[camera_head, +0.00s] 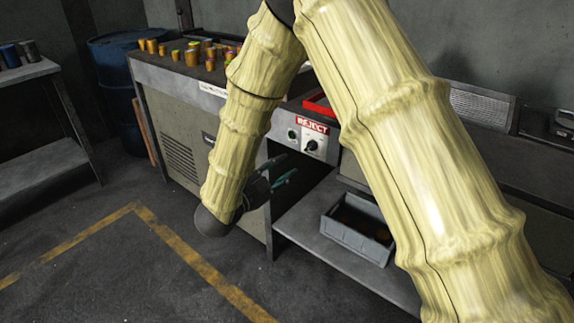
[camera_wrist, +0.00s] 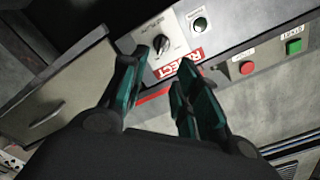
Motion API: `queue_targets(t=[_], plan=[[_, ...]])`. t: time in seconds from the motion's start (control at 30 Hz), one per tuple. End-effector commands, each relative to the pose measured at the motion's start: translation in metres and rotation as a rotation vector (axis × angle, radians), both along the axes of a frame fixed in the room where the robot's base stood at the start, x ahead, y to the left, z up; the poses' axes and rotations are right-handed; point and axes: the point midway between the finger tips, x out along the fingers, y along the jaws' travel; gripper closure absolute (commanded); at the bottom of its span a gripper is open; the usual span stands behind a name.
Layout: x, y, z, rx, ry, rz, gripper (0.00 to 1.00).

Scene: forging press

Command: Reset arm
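My arm, in yellowish sleeves, crosses the head view from the lower right up and back down to the left. My gripper (camera_head: 286,180) hangs low in front of the machine, left of the reject panel (camera_head: 312,138). In the wrist view my gripper (camera_wrist: 157,85) shows two teal-padded fingers with a clear gap between them and nothing held. Beyond the fingertips, the panel (camera_wrist: 172,45) with its black knob (camera_wrist: 161,43) and red REJECT label (camera_wrist: 185,66) shows tilted.
A grey bin (camera_head: 345,240) with dark contents sits on the low shelf (camera_head: 300,235). Several small orange cylinders (camera_head: 190,57) stand on the bench top. A blue drum (camera_head: 112,75) and a side table (camera_head: 40,160) are at left. Floor inside the yellow lines (camera_head: 190,258) is clear.

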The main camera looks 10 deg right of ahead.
Motion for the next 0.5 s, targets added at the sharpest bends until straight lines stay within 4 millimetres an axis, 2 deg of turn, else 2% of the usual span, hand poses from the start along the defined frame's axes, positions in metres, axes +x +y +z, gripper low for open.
queue_targets(t=[0.37,0.47,0.5], plan=[[-0.001,0.0,-0.002,0.0,0.005,0.003,0.69],[0.0,-0.005,-0.018,-0.002,0.045,0.033,0.69],[0.0,-0.008,-0.031,-0.004,0.079,0.057,0.69]])
